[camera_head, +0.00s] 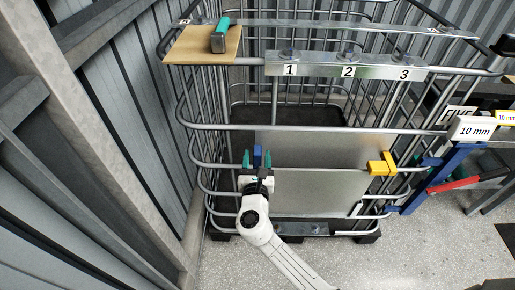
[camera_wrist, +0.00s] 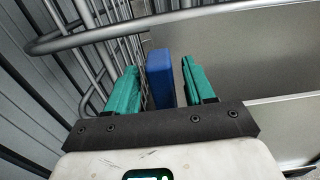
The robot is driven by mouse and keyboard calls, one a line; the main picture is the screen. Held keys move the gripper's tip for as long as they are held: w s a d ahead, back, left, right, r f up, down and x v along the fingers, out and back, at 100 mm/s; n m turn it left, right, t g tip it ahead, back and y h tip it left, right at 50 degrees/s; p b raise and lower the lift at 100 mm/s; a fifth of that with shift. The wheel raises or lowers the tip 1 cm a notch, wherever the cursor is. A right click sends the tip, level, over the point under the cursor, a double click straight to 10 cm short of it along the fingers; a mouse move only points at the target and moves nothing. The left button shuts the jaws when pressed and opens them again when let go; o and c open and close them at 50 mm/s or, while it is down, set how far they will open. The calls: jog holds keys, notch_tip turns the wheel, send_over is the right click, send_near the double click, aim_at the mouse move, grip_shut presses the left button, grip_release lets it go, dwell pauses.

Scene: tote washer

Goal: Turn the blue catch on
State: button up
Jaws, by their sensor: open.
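The blue catch (camera_head: 257,156) is a small upright blue block at the left edge of the grey metal panel, on the front of the wire cage. In the wrist view the blue catch (camera_wrist: 160,76) stands between the two teal fingers. My gripper (camera_head: 257,159) is open, with one finger to each side of the catch. In the wrist view, my gripper (camera_wrist: 158,88) shows a gap between each finger and the catch, wider on the right.
A yellow catch (camera_head: 381,165) sits at the panel's right side. The metal panel (camera_head: 320,190) and cage bars (camera_head: 320,127) are close around the gripper. A wooden board (camera_head: 190,46) with a teal-handled tool (camera_head: 220,36) and a numbered plate (camera_head: 345,66) are higher up.

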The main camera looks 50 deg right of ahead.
aim_at(258, 149)
jog(key=shift+x, duration=1.85)
jog(key=shift+c, duration=0.3)
grip_shut()
